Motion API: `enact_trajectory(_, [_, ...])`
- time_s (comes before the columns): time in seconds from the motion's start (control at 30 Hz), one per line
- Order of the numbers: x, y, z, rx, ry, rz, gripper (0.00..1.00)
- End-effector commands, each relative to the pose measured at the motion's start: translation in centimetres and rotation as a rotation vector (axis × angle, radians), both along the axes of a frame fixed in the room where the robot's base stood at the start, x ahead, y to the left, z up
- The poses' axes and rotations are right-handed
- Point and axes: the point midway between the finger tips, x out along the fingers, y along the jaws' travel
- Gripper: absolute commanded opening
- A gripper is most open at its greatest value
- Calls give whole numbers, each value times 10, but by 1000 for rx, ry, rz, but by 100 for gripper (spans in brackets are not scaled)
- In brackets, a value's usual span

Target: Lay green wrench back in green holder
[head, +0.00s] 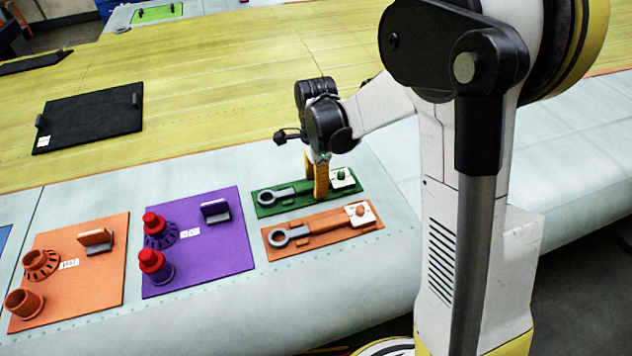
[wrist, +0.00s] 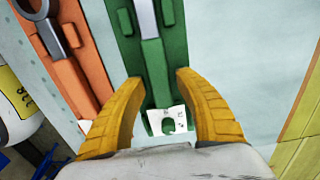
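The green holder (head: 342,189) is a flat green plate with a white label, lying on the pale wing surface. The green wrench (head: 281,194), with a grey ring head and a green handle, lies along it; part of its handle is hidden behind my gripper in the head view. In the wrist view the wrench handle (wrist: 156,72) runs along the holder (wrist: 128,48), its ring out of frame. My gripper (head: 317,194) points down over the holder. In the wrist view its yellow fingers (wrist: 158,82) are apart, one on each side of the handle; I cannot tell whether they touch it.
An orange holder (head: 336,234) with an orange wrench (head: 297,236) lies close beside, nearer the front. A purple board (head: 208,265) with red-capped parts and an orange board (head: 100,285) stand to the left. A black board (head: 90,120) lies farther back. Bare surface lies right of the green holder.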

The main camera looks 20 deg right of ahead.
Motion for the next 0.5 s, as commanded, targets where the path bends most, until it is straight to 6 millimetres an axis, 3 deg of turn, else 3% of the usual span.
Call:
enact_trajectory(0.33, [0, 0, 2, 0, 0, 0, 44])
enact_trajectory(0.5, [0, 0, 24, 0, 0, 0, 44])
